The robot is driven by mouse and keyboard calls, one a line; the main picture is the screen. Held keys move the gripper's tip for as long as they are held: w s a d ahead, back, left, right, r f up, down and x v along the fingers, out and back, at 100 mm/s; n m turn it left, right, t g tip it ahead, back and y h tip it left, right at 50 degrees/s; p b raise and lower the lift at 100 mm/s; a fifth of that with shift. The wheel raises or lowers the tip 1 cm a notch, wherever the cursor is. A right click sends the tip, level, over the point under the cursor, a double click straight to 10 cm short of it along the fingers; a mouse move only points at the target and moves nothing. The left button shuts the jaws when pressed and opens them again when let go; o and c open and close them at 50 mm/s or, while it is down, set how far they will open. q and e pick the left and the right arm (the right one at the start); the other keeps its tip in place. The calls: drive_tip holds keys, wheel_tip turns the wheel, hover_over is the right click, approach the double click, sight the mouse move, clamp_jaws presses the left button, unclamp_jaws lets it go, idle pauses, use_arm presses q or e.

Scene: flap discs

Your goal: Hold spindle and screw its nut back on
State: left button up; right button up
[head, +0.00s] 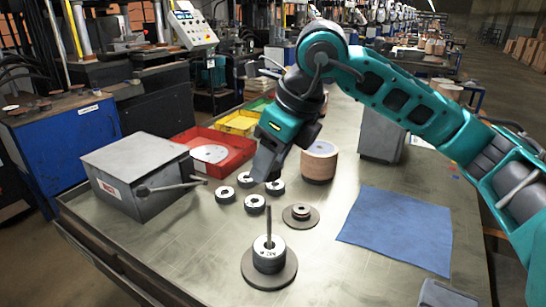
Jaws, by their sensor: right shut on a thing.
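No nut shows on the rod's upper part. A flanged round piece with a small raised hub (300,213) lies on the table behind it, possibly the nut. My right gripper (268,176) points down behind the spindle. It is shut at a loose flap disc (275,188), which its fingers partly hide. My left gripper is not in view.
A brown cylinder (319,162) stands behind right. A blue cloth (397,230) lies right.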

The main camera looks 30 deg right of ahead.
sight(275, 178)
drive_tip(key=shift+s, duration=0.15)
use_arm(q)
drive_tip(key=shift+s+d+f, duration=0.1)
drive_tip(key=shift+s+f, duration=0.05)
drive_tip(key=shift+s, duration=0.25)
use_arm(e)
drive_tip(key=shift+f, duration=0.1)
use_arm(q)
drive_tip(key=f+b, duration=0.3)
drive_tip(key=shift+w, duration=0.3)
use_arm(e)
wheel_tip(275, 178, down, 5)
drive_tip(key=shift+r, duration=0.2)
use_arm(q)
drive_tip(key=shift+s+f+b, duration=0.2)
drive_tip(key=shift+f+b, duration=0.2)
drive_tip(key=shift+b, duration=0.15)
use_arm(e)
drive_tip(key=shift+f, duration=0.4)
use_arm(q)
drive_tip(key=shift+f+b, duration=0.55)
use_arm(e)
drive_tip(key=shift+f, duration=0.6)
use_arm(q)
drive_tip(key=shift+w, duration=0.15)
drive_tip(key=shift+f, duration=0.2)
use_arm(e)
drive_tip(key=shift+f, duration=0.25)
